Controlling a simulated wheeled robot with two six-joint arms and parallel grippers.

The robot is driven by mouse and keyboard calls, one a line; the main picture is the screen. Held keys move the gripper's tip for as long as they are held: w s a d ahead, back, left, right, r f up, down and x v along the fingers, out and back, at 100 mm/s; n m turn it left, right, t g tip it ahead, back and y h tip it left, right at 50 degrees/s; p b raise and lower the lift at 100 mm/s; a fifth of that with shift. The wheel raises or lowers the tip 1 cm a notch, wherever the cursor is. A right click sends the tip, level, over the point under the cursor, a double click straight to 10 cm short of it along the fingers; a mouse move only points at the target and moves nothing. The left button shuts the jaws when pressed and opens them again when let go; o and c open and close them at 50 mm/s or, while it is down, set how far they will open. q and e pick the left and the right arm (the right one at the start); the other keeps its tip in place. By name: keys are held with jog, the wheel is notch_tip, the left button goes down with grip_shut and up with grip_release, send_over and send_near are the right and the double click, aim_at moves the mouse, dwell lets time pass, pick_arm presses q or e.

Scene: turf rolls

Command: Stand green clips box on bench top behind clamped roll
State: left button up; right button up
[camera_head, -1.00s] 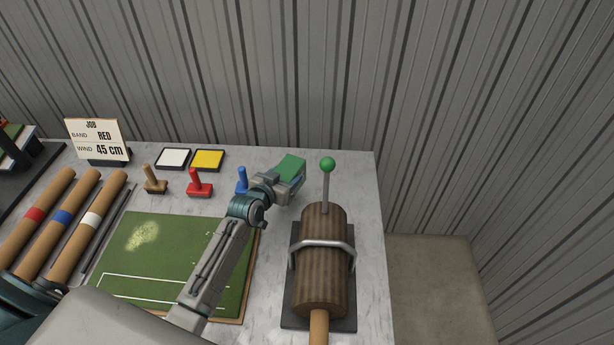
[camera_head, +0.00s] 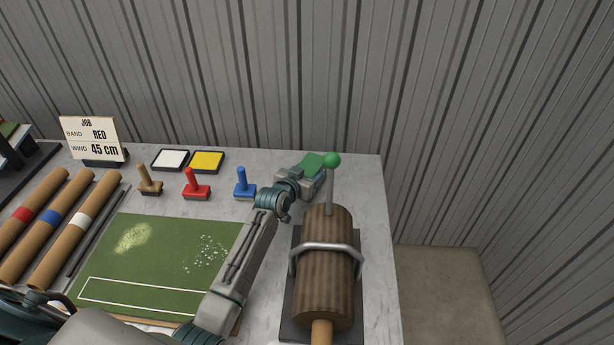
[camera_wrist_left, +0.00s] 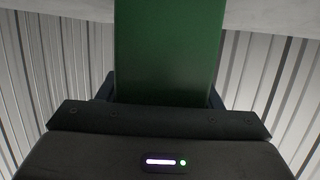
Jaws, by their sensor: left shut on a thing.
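The green clips box (camera_head: 312,162) is held in my left gripper (camera_head: 308,178), at the back right of the bench top (camera_head: 362,172). In the left wrist view the green box (camera_wrist_left: 168,45) fills the upper middle, between the jaws. I cannot tell whether its base touches the bench. The clamped roll (camera_head: 324,285), brown and ribbed, lies under a metal hoop on a dark base, nearer than the box. Its lever with a green knob (camera_head: 332,160) stands at the roll's far end, just right of the box and partly in front of it. My right gripper is not seen.
Blue (camera_head: 243,185), red (camera_head: 195,185) and brown (camera_head: 148,181) stamps stand left of the gripper. White (camera_head: 170,160) and yellow (camera_head: 207,161) pads lie behind them. A turf sheet (camera_head: 150,265) and banded tubes (camera_head: 75,235) lie further left. A corrugated wall rises behind the bench.

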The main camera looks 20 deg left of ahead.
pick_arm(q)
jog(key=o, duration=1)
jog(key=shift+o, duration=1.1)
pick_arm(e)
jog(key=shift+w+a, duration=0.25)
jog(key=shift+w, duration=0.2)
pick_arm(q)
jog(key=shift+r, duration=0.2)
jog(key=b+v, duration=0.2)
jog(key=v, duration=1)
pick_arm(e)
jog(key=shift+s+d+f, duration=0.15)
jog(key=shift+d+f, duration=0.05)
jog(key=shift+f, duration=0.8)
pick_arm(q)
jog(key=shift+f, duration=0.15)
